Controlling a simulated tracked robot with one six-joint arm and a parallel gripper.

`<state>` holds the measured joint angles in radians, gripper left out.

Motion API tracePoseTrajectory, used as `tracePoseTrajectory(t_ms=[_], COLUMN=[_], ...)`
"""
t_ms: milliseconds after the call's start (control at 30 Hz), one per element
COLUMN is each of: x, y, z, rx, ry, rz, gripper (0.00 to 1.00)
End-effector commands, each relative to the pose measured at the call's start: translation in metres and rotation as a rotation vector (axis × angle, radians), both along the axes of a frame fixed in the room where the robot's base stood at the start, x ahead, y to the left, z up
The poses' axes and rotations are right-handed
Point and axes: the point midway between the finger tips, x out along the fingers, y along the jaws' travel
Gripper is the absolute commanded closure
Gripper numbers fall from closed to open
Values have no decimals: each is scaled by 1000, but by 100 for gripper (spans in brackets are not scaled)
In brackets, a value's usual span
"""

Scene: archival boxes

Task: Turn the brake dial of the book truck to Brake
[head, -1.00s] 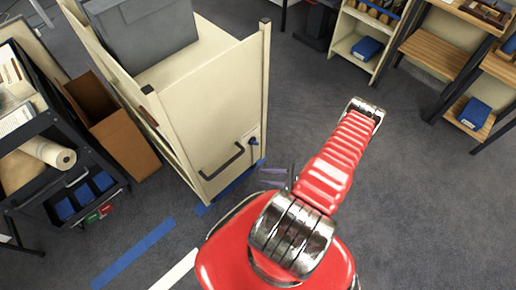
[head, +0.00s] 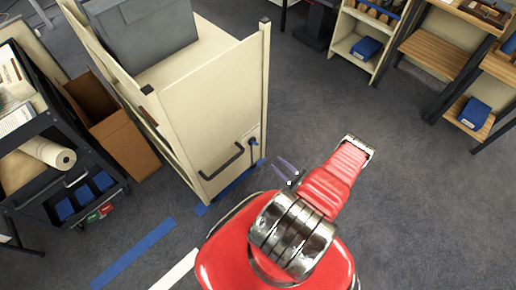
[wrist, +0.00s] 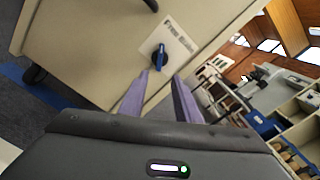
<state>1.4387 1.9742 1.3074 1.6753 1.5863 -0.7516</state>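The book truck (head: 215,110) is a cream cart with a dark bar handle (head: 222,160) on its end panel. The blue brake dial (head: 252,142) is at that panel's lower right. In the wrist view the dial (wrist: 159,57) sits on a pale label plate (wrist: 178,45), its grip running nearly up and down. The small lettering is hard to read; I cannot tell which mark the dial points to. My gripper (head: 277,165) is right of the panel. In the wrist view my gripper (wrist: 160,76) has two purple fingers apart, empty, just below the dial and not around it.
A grey bin (head: 145,35) stands on the truck. An open cardboard box (head: 115,130) and a dark cart (head: 60,190) are to the left. Blue tape (head: 135,253) marks the floor. Shelves (head: 365,45) stand at the back right; the carpet between is clear.

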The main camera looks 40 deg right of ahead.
Motion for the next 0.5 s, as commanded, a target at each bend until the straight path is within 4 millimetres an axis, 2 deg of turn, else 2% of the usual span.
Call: tracePoseTrajectory(t_ms=[267, 500], x=[5, 25], y=[1, 2], z=[0, 0], rx=[1, 0], ry=[1, 0], rz=[3, 6], gripper=[70, 70])
